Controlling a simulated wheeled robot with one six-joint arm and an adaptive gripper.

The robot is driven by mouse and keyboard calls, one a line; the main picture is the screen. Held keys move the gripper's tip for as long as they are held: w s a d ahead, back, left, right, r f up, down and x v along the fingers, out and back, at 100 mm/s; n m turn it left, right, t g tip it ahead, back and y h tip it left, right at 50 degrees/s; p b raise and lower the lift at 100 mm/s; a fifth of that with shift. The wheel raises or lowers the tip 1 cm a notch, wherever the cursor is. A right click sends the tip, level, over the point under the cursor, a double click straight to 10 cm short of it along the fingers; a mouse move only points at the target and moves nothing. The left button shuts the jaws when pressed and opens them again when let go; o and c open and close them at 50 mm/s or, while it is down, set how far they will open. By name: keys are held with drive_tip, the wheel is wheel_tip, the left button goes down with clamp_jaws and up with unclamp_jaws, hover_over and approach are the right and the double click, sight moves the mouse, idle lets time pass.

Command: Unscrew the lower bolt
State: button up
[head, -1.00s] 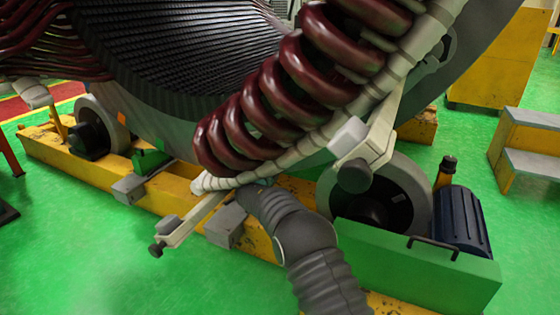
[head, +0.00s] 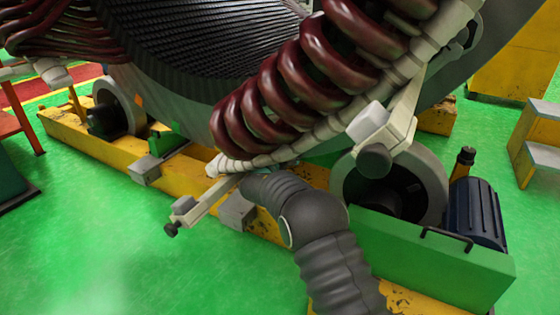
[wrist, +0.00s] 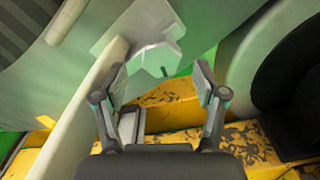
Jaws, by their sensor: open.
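In the head view my grey ribbed arm (head: 300,215) reaches up to the lower end of the pale support bar. My gripper is mostly hidden there behind the arm and the support. In the wrist view my gripper (wrist: 161,80) is open and empty, with a finger on each side. A light grey notched metal piece (wrist: 152,52) lies just beyond the fingertips, roughly between them; I cannot tell whether it is the lower bolt. In the head view a pale bracket (head: 210,202) with a dark knob (head: 171,230) at its end sticks out low to the left.
Dark red coils (head: 290,95) and the large stator ring (head: 190,85) hang above. A yellow base beam (head: 90,140) runs below, with a roller (head: 425,190) and green housing (head: 440,250) at right. Green floor is clear at lower left.

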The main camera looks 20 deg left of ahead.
drive_tip(key=s, duration=0.7)
drive_tip(key=shift+a, duration=0.25)
drive_tip(key=shift+s, duration=0.1)
drive_tip(key=w+m+b, duration=0.1)
drive_tip(key=w+m, duration=0.3)
drive_tip(key=m, duration=0.4)
drive_tip(key=w+m, duration=0.3)
drive_tip(key=m, duration=0.5)
drive_tip(key=w+d+m+b, duration=0.1)
drive_tip(key=w+m, duration=0.3)
drive_tip(key=m, duration=0.4)
drive_tip(key=shift+w+r+b, duration=0.15)
drive_tip(key=shift+w+b, duration=0.15)
drive_tip(key=c, duration=1.1)
drive_tip(key=shift+c, duration=0.2)
